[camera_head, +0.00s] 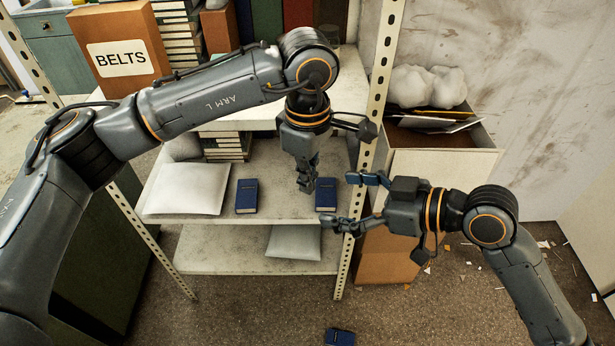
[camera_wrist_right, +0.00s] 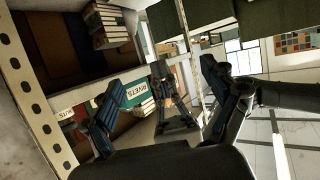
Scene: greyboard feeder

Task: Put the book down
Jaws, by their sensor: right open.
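Three small dark blue books show in the head view. One book (camera_head: 247,196) lies flat on the shelf board (camera_head: 275,207) at the left. A second book (camera_head: 326,194) lies near the board's right front edge. A third book (camera_head: 339,337) is on the floor. My left gripper (camera_head: 306,186) points down just left of the second book; its fingers look edge-on, so their gap is unclear. My right gripper (camera_head: 345,202) is open at the right of that book, fingers facing left. In the right wrist view its blue-padded fingers (camera_wrist_right: 163,110) are apart with nothing held between them.
A grey-white padded envelope (camera_head: 187,188) lies left on the same board. Another (camera_head: 294,242) is on the shelf below. A perforated shelf post (camera_head: 373,130) stands close to my right gripper.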

